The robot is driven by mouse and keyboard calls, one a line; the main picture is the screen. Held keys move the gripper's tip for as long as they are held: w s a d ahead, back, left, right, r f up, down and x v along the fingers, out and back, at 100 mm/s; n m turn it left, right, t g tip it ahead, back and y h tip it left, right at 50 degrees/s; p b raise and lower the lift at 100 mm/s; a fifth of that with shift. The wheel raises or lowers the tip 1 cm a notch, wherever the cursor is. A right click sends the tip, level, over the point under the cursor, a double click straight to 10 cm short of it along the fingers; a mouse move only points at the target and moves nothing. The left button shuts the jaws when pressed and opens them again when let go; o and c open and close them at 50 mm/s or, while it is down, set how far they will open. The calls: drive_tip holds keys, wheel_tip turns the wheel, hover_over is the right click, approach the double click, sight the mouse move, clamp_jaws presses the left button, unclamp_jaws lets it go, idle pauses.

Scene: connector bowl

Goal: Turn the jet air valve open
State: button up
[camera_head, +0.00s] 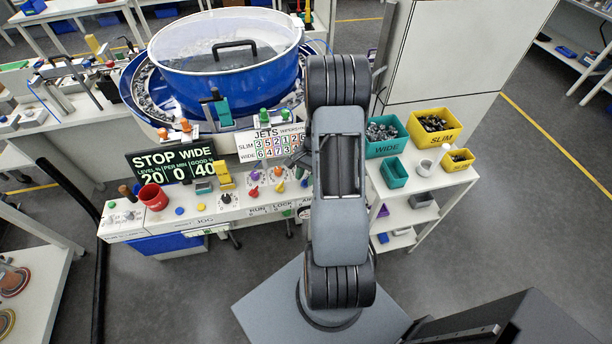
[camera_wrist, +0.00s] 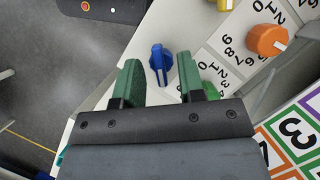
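A blue lever-shaped valve handle (camera_wrist: 160,66) stands on the white panel in the wrist view. I take it as the jet air valve, though no label on it is readable. My gripper (camera_wrist: 157,60) has two green fingers, spread apart, one on each side of the blue handle. Gaps show between the handle and both fingers, so nothing is gripped. In the head view my arm covers this part of the panel, and the blue handle and fingertips cannot be made out there.
An orange knob (camera_wrist: 267,41) and number dials lie right of the handle. A green knob (camera_wrist: 210,90) is partly hidden behind the right finger. The blue feeder bowl (camera_head: 226,75) stands behind the panel.

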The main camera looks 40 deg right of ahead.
clamp_jaws()
drive_tip(key=shift+m, duration=0.3)
drive_tip(key=m+t+b, duration=0.1)
drive_tip(key=m, duration=0.3)
drive_tip(key=shift+s+t, duration=0.15)
drive_tip(key=shift+t, duration=0.25)
drive_tip(key=m, duration=0.2)
drive_tip(key=m+t, duration=0.1)
drive_tip(key=m, duration=0.1)
drive_tip(key=shift+s+t+b, duration=0.1)
drive_tip(key=shift+t+b, duration=0.2)
drive_tip(key=shift+b, duration=0.1)
drive_tip(key=m+t+h, duration=0.1)
drive_tip(key=m, duration=0.4)
drive_tip(key=shift+s+a, duration=0.1)
drive_tip(key=shift+a+m+t+h+b, duration=0.1)
drive_tip(key=shift+m+t+h+b, duration=0.45)
drive_tip(key=shift+m, duration=1.45)
drive_tip(key=shift+m+h, duration=0.3)
drive_tip(key=shift+h, duration=0.05)
unclamp_jaws()
